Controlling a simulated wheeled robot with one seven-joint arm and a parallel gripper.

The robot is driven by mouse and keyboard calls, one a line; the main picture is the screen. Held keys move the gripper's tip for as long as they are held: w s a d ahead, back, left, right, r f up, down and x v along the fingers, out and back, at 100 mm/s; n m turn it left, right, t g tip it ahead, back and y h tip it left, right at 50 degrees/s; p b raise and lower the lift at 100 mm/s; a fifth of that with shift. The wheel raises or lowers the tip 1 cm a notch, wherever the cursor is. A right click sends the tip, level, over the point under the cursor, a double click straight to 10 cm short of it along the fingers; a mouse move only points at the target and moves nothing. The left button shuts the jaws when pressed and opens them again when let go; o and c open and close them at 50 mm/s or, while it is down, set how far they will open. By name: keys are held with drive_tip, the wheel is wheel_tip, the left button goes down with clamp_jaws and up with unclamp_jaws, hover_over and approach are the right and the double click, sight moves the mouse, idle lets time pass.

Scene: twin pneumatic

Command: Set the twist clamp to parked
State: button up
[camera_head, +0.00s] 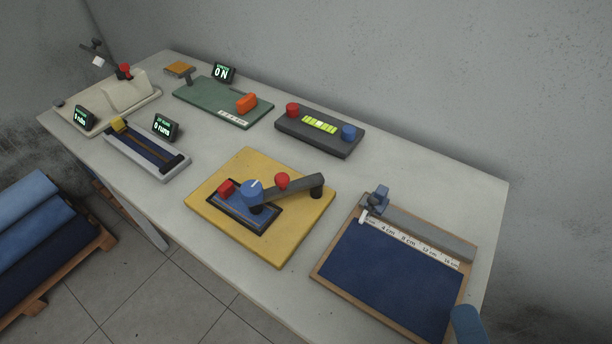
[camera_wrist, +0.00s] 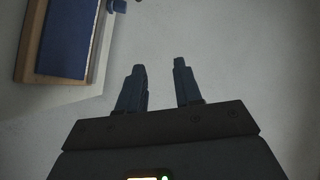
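The likely twist clamp is on a yellow board (camera_head: 220,180) in the middle of the table in the head view. It has a blue knob (camera_head: 250,194) with a white line, beside a small red block (camera_head: 226,188). A dark grey arm (camera_head: 292,188) reaches from the knob side to a dark post end at the right, with a red ball (camera_head: 282,180) by it. No label names its setting. My gripper (camera_wrist: 159,68) is open and empty in the wrist view, away from the yellow board, with the cloth board at upper left.
A wooden-framed board with blue cloth (camera_head: 385,278) and a ruler lies right of the yellow board. Behind stand a dark box with red and blue buttons (camera_head: 320,131) and a green board (camera_head: 208,100). A slider unit (camera_head: 146,150) is at left. A blue rounded part shows at lower right.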

sight(283, 185)
drive_tip(key=w+a+m, duration=0.2)
drive_tip(key=w+m, duration=0.2)
drive_tip(key=w+a+f+m+b, duration=0.1)
drive_tip(key=w+a+m, duration=0.2)
drive_tip(key=w+m, duration=0.1)
drive_tip(key=w+a+m, duration=0.2)
drive_tip(key=w+m, duration=0.2)
drive_tip(key=m, duration=0.2)
drive_tip(key=shift+w+a+f+t+h, duration=0.2)
drive_tip(key=shift+f+t+h, duration=0.1)
drive_tip(key=shift+f+t, duration=0.1)
drive_tip(key=w+a+m, duration=0.2)
drive_tip(key=a, duration=0.2)
drive_tip(key=w+a+f+m+g+y+b, duration=0.1)
drive_tip(key=w+a+m, duration=0.1)
drive_tip(key=a+m, duration=0.1)
drive_tip(key=w+a+m, duration=0.2)
drive_tip(key=a+m, duration=0.1)
drive_tip(key=a, duration=0.2)
drive_tip(key=shift+w+f+g+y, duration=0.15)
drive_tip(key=shift+w+g+y, duration=0.15)
drive_tip(key=shift+g, duration=0.1)
drive_tip(key=shift+w+a+m, duration=0.15)
drive_tip(key=shift+w+m, duration=0.1)
drive_tip(key=shift+m, duration=0.05)
drive_tip(key=w, duration=0.4)
drive_tip(key=w+p, duration=0.1)
drive_tip(key=w, duration=0.2)
drive_tip(key=shift+w+a, duration=0.1)
drive_tip(key=shift+a, duration=0.2)
